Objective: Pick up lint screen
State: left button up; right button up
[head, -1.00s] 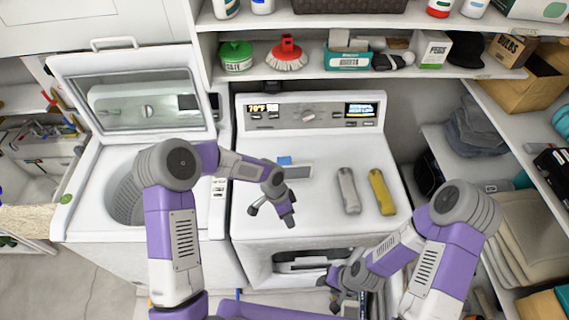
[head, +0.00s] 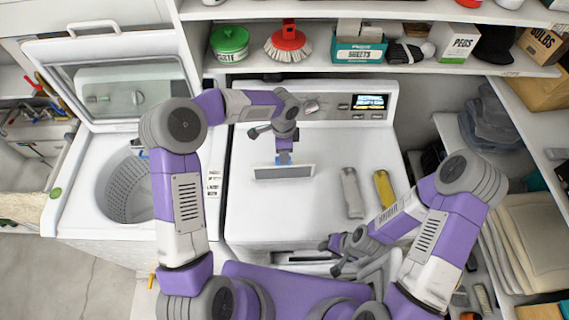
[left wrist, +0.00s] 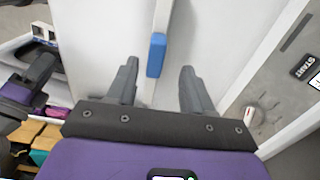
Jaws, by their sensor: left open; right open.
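The lint screen (head: 285,173) is a flat grey panel with a pale frame and a blue tab, on the white dryer top (head: 270,215). My left gripper (head: 284,152) is above its back edge, pointing down at the tab. In the left wrist view the blue tab (left wrist: 157,55) shows between and just beyond the spread fingers of the left gripper (left wrist: 160,68); I cannot tell if they touch it. The screen's pale frame (left wrist: 161,18) runs away from the tab. My right gripper (head: 338,257) is open and empty near the dryer's front.
A grey bottle-like item (head: 351,192) and a yellow one (head: 384,189) lie right of the screen. The dryer's control panel (head: 335,103) rises behind. The open washer (head: 125,190) is at left.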

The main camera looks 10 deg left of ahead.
aim_at(283, 169)
pick_arm(q)
jog(key=shift+s+f+b, duration=0.25)
jog(key=shift+f+b, duration=0.05)
jog(key=shift+f, duration=0.3)
jog(key=shift+s+f+b, duration=0.2)
jog(key=shift+f+b, duration=0.05)
jog(key=shift+f, duration=0.3)
notch_tip(283, 169, down, 4)
jog(key=shift+w+f+b, duration=0.1)
jog(key=shift+w+b, duration=0.05)
jog(key=shift+b, duration=1.1)
jog(key=shift+c, duration=0.5)
grip_shut()
